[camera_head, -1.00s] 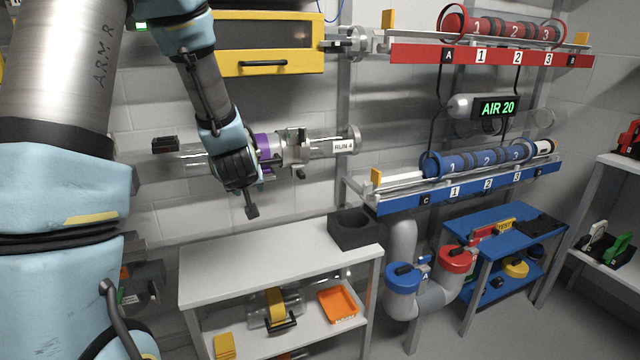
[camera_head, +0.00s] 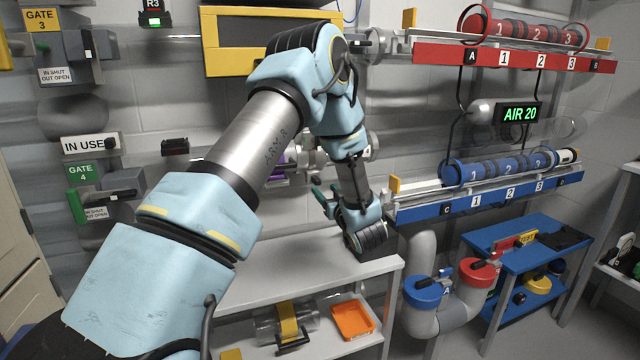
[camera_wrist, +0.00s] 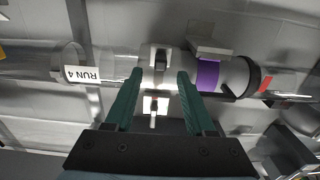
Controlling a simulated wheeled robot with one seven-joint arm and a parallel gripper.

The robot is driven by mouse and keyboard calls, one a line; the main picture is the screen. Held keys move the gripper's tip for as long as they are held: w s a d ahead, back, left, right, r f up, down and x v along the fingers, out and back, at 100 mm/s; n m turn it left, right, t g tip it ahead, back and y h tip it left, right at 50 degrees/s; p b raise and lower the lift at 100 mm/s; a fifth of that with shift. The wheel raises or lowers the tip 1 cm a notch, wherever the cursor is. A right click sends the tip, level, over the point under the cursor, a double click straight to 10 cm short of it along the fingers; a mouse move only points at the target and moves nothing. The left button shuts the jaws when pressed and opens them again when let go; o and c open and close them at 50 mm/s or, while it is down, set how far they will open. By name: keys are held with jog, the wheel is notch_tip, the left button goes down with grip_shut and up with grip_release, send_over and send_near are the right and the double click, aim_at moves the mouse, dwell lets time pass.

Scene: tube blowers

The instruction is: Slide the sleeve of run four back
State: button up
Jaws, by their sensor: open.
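The run four tube runs across the wrist view, with its "RUN 4" label (camera_wrist: 82,74) at the left. A pale sleeve or collar (camera_wrist: 172,82) sits around it, with a dark-topped latch (camera_wrist: 160,58) and a small pale handle (camera_wrist: 153,105) below. A purple band (camera_wrist: 208,76) shows just right of the collar. My gripper (camera_wrist: 159,76) is open, its green fingers either side of the latch and handle; I cannot tell whether they touch. In the head view my gripper (camera_head: 324,200) is in front of and below the tube, and my arm hides much of the collar.
A grey bench (camera_head: 265,272) stands below, with an orange tray (camera_head: 353,318) on its lower shelf. The blue rack (camera_head: 480,201) is close on the right. A yellow-framed cabinet (camera_head: 218,62) is above. Gate 4 (camera_head: 88,190) is at the left.

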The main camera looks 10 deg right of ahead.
aim_at(319, 184)
jog(key=w, duration=0.4)
jog(key=w+a, duration=0.1)
jog(key=w, duration=0.1)
jog(key=shift+p, duration=0.35)
grip_shut()
jog(key=shift+d, duration=0.1)
dwell(1.0)
